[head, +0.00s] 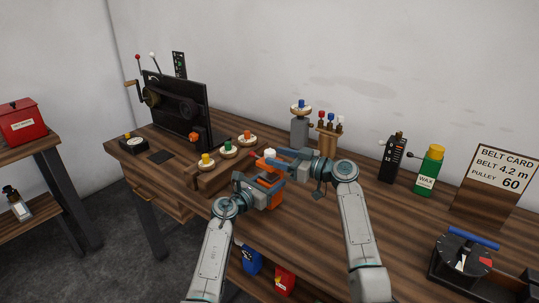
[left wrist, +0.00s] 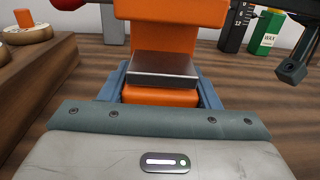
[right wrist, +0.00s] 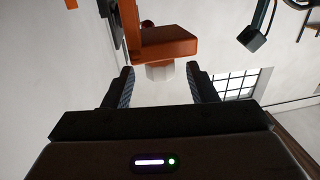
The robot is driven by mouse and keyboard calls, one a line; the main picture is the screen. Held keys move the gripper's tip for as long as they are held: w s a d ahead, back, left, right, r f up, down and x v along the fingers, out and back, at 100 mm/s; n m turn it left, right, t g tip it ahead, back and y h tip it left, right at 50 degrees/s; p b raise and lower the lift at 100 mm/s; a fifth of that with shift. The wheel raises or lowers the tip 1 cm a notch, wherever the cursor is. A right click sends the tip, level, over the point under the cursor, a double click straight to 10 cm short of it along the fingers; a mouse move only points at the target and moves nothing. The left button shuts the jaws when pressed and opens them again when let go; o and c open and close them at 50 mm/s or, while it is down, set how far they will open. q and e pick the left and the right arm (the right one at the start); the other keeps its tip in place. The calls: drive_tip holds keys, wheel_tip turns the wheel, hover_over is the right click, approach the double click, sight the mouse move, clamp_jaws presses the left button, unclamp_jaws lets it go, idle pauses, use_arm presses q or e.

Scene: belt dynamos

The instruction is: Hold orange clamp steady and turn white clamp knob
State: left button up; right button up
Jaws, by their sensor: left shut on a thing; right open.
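The orange clamp (head: 277,199) stands at the front edge of the workbench. In the left wrist view the orange clamp (left wrist: 165,38) fills the space between the fingers, with a grey metal pad in its frame. My left gripper (head: 262,187) is shut on its lower part. The white clamp knob (head: 270,153) sits at the top of the clamp. In the right wrist view the white knob (right wrist: 160,72) lies just beyond and between the spread fingertips. My right gripper (head: 277,160) is open beside the knob; contact cannot be told.
Coloured knobs on round bases (head: 228,152) sit left of the clamp. A dark machine (head: 180,110) stands behind them.

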sight(270, 155)
drive_tip(key=shift+x, duration=1.75)
drive_tip(key=c, duration=1)
drive_tip(key=shift+w+n+g+y, duration=0.1)
drive_tip(key=shift+n+g+y, duration=0.8)
drive_tip(key=shift+g, duration=0.9)
drive_tip(key=shift+n+g, duration=1.4)
drive_tip(key=shift+g, duration=0.3)
drive_tip(key=shift+f, duration=0.1)
drive_tip(key=o, duration=1)
